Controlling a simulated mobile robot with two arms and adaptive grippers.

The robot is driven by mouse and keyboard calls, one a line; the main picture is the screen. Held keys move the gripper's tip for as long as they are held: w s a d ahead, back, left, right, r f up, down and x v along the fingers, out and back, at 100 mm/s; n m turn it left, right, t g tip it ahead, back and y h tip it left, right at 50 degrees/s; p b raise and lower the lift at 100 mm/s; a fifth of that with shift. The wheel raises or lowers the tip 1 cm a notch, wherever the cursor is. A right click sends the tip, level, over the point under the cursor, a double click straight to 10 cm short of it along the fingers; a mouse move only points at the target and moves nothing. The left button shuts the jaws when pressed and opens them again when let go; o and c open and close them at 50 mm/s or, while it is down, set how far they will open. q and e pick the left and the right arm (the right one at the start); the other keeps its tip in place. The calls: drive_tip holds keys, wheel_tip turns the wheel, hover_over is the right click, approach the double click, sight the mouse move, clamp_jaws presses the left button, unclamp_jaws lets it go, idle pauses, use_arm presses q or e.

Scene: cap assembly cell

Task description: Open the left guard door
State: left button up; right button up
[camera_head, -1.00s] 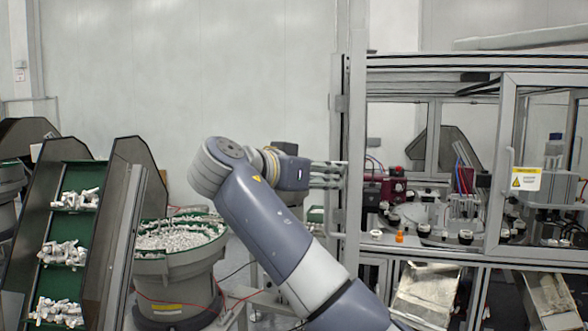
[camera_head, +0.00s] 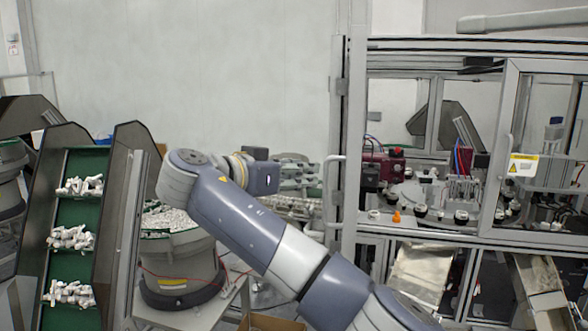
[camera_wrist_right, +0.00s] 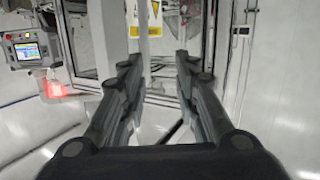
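The left guard door (camera_head: 355,130) of the machine is seen almost edge-on in the head view. It stands swung out from the front, and the left bay behind it looks uncovered. Its pale bar handle (camera_head: 329,190) sticks out to the left. My right gripper (camera_head: 312,176) is just left of the handle and appears apart from it. In the right wrist view my right gripper (camera_wrist_right: 158,68) has its fingers spread, with nothing held between them. My left gripper is out of view.
The right guard door (camera_head: 508,150) with a warning label is closed. Inside the machine are small fixtures and an orange piece (camera_head: 396,217). A bowl feeder (camera_head: 180,270) and a green inclined conveyor (camera_head: 75,210) stand left. A screen panel (camera_wrist_right: 27,50) shows in the wrist view.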

drive_tip(key=shift+s+a, duration=0.2)
drive_tip(key=shift+a, duration=0.25)
